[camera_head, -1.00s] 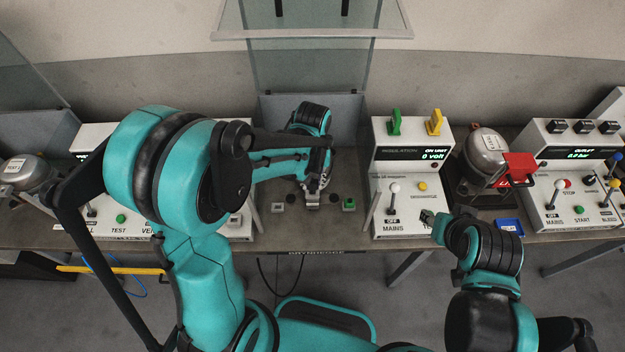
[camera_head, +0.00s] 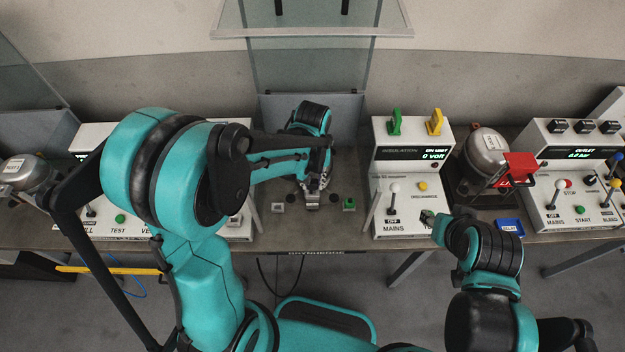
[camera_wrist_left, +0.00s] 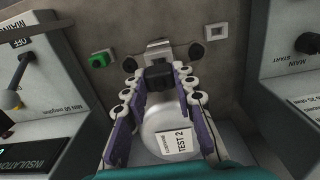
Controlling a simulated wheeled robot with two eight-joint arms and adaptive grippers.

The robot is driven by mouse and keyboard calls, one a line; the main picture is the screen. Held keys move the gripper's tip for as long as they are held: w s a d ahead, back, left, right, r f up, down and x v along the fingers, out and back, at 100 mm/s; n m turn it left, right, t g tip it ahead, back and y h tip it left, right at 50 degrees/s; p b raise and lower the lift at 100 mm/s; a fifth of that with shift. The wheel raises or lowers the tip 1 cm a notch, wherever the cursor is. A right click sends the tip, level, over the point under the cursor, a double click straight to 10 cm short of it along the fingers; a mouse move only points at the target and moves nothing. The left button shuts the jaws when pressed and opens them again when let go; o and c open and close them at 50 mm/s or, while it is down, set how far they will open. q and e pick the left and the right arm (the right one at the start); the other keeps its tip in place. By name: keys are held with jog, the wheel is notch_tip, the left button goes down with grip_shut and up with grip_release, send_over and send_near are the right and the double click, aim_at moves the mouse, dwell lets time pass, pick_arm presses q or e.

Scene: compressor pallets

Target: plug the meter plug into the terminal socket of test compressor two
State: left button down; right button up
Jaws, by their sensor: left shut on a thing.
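My left gripper (camera_head: 314,184) is over the middle bay of the bench, fingers pointing to the front edge. In the left wrist view the purple-padded fingers (camera_wrist_left: 156,72) are closed on a black block, which looks like the meter plug (camera_wrist_left: 158,77). A pale dome labelled TEST 2, the test compressor (camera_wrist_left: 158,122), shows between and below the fingers. A grey metal piece (camera_wrist_left: 158,50) is just beyond the plug. The terminal socket cannot be made out, nor whether the plug touches it. My right gripper (camera_head: 429,217) is by the insulation unit; its jaws are too small to read.
The insulation unit (camera_head: 410,160) with green and yellow plugs stands right of the bay. Another compressor (camera_head: 486,153) with a red box is further right. A green button (camera_head: 349,205) and a grey switch (camera_head: 278,207) flank the fingers. Glass (camera_head: 310,60) rises behind.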

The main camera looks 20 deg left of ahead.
pick_arm(q)
jog(key=shift+f+b, duration=1.1)
jog(key=shift+f, duration=0.15)
jog(key=c, duration=1.2)
grip_release()
jog(key=shift+o, duration=0.2)
notch_tip(320, 180, up, 12)
jog(key=shift+r, duration=0.1)
jog(key=s+a+f+m+t+b, duration=0.2)
jog(key=s+a+m+t+b, duration=0.1)
jog(key=s+t, duration=0.4)
jog(key=shift+s+a+f+b, duration=0.4)
jog(key=shift+s+a, duration=0.45)
jog(key=shift+s, duration=0.8)
